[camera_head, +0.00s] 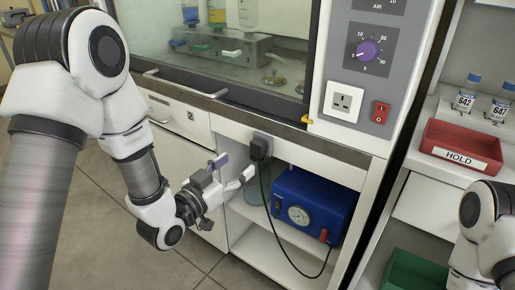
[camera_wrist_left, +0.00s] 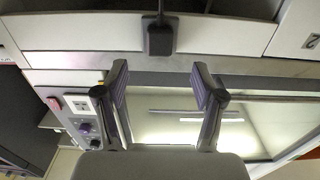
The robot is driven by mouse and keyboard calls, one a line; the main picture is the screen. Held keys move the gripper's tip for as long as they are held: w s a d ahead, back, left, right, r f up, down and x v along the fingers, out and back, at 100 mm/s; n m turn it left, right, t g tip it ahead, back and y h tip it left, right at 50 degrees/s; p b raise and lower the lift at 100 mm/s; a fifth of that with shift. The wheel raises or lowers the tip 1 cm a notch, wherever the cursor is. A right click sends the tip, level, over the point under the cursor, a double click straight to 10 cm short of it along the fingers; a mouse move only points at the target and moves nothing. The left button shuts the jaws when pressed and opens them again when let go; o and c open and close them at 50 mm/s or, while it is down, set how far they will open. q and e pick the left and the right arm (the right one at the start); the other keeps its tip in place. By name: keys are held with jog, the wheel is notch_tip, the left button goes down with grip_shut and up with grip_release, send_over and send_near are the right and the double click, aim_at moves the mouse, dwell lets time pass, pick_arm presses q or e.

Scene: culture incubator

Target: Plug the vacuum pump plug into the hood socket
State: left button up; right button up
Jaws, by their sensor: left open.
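The black vacuum pump plug (camera_head: 259,149) sits against a grey holder on the cabinet front below the hood. Its cord hangs down toward the blue pump (camera_head: 312,206) on the shelf. The plug also shows in the left wrist view (camera_wrist_left: 160,38), beyond the fingertips and centred between them. My left gripper (camera_head: 234,167) is open and empty, just left of the plug and apart from it. It also shows in the wrist view (camera_wrist_left: 159,72). The white hood socket (camera_head: 343,101) is on the grey panel up and right, empty; it also shows in the wrist view (camera_wrist_left: 98,91). My right gripper is out of view.
A red switch (camera_head: 380,112) is right of the socket, and a purple knob (camera_head: 368,50) is above. The hood's metal front edge (camera_head: 215,104) runs above the plug. A red HOLD tray (camera_head: 461,148) and a green bin (camera_head: 415,272) stand at the right.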

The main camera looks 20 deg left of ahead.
aim_at(255, 151)
pick_arm(q)
jog(key=p+x, duration=0.1)
jog(key=x, duration=0.7)
dwell(1.0)
grip_shut()
jog(key=shift+s+f, duration=0.1)
jog(key=shift+b+v, duration=0.3)
jog(key=shift+v, duration=2.7)
jog(key=shift+n+y, duration=0.3)
jog(key=shift+y, duration=0.2)
jog(key=f, duration=0.5)
jog(key=shift+a+f, duration=0.25)
jog(key=shift+a, duration=0.1)
